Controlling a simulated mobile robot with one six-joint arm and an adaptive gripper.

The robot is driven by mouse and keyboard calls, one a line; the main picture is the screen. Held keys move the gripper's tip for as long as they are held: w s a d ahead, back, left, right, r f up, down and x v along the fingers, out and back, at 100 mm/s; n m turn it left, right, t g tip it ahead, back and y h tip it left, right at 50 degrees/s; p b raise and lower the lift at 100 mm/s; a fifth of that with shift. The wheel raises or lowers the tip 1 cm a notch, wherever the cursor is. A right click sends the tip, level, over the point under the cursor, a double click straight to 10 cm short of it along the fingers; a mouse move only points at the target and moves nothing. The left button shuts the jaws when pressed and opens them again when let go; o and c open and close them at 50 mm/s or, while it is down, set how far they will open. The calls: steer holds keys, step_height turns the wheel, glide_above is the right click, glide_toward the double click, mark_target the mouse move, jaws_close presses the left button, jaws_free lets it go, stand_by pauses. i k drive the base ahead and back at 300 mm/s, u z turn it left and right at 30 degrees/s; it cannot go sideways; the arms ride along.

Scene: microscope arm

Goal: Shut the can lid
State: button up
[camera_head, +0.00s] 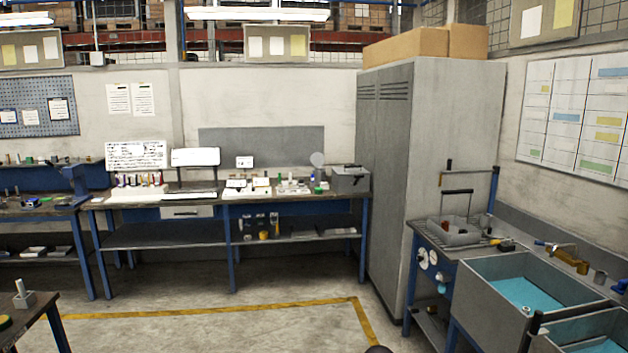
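No can with a lid is plainly recognisable in the head camera view. On the back bench a pale round disc (317,159) stands up above several small items. It could be a raised lid, but it is too small to tell. A grey metal box (350,179) with a handle on top sits just right of it, at the bench's right end. My gripper is not in view. A dark rounded shape (378,349) shows at the bottom edge, and I cannot tell what it is.
The long back bench (290,195) has a lower shelf. A tall grey cabinet (430,160) stands to its right. Wash tanks (500,270) with blue liquid are at the right front. A table corner (40,302) is at lower left. The floor (230,325) between is open.

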mark_target(317, 159)
steer(key=z, duration=0.1)
steer(key=i, duration=0.95)
steer(key=u, duration=0.05)
